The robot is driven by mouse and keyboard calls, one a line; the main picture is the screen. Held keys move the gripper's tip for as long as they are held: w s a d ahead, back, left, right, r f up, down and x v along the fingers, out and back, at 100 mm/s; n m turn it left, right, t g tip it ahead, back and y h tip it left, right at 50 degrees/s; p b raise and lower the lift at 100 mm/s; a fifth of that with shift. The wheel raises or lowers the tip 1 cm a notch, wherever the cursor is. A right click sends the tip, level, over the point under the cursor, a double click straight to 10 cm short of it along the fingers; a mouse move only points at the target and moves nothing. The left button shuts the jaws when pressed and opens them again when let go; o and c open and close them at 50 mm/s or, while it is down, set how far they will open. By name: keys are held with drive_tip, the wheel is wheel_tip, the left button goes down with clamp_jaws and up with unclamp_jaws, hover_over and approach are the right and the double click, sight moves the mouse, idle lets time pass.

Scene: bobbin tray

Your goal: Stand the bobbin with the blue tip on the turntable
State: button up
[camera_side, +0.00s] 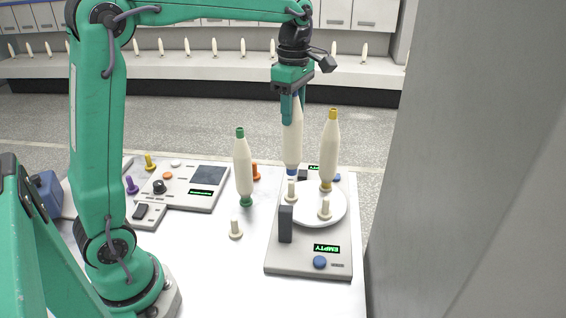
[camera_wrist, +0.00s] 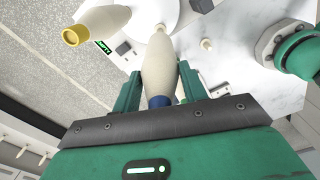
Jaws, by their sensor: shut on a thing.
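My gripper (camera_side: 291,105) is shut on the upper end of the blue-tipped bobbin (camera_side: 292,145), a cream bobbin with a blue lower band. It hangs about upright, its foot apparently just above a peg (camera_side: 291,192) at the left of the white turntable (camera_side: 318,213). Whether foot and peg touch is unclear. In the wrist view the bobbin (camera_wrist: 158,72) sits between both fingers, its blue tip partly hidden by the gripper. A yellow-tipped bobbin (camera_side: 329,147) stands at the back of the turntable. A front peg (camera_side: 324,210) there is bare.
A green-tipped bobbin (camera_side: 243,165) stands on the table left of the turntable unit. A loose-standing bare peg (camera_side: 235,230) is in front of it. A dark upright block (camera_side: 285,223) rises at the unit's front left. Its display (camera_side: 327,248) reads EMPTY. A control panel (camera_side: 195,185) lies left.

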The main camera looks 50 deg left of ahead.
sight(293, 136)
drive_tip(key=shift+f, duration=3.65)
idle(0.4)
drive_tip(key=o, duration=1.4)
drive_tip(key=shift+r, duration=0.1)
wheel_tip(293, 136, up, 8)
drive_tip(key=shift+f, duration=0.15)
